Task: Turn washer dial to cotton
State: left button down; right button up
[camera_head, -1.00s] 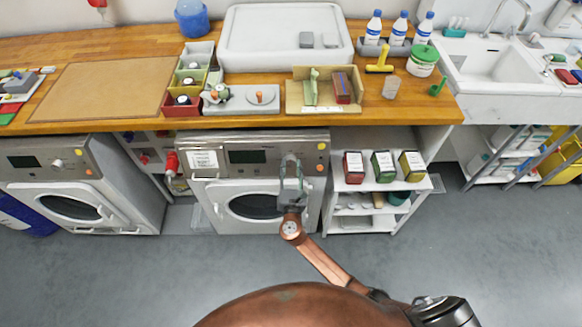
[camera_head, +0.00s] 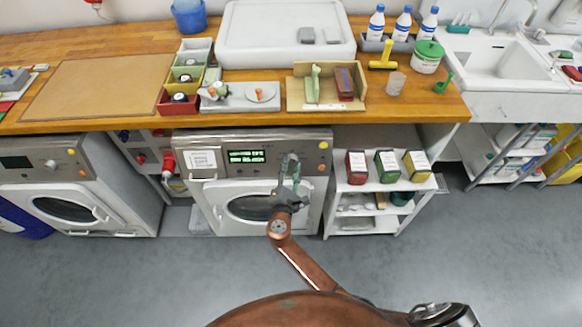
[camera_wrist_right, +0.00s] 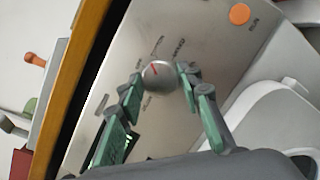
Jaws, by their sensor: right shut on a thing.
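The washer (camera_head: 262,205) in the middle has a grey control panel, a lit green display (camera_head: 247,157) and a round door. Its dial (camera_wrist_right: 159,75) is a round metal knob with a red pointer mark, ringed by small printed labels. In the right wrist view the mark leans to the upper left; I cannot tell surely which label it meets. My right gripper (camera_head: 290,163) is at the panel, right of the display, with its green fingers (camera_wrist_right: 164,82) shut on the dial's two sides. It hides the dial in the head view. My left gripper is out of view.
An orange button (camera_wrist_right: 240,14) marked RUN lies beyond the dial. The wooden counter (camera_head: 80,127) overhangs the panel closely. A second washer (camera_head: 70,190) stands left, and a white shelf (camera_head: 362,199) with several boxes stands right. The floor in front is clear.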

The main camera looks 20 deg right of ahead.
jog(key=shift+m+g, duration=0.3)
jog(key=shift+m, duration=0.7)
jog(key=shift+h, duration=0.3)
jog(key=o, duration=1.1)
jog(key=shift+o, duration=0.2)
jog(key=shift+a, duration=0.1)
jog(key=v, duration=0.7)
jog(key=shift+s, duration=0.25)
jog(key=shift+a, duration=0.15)
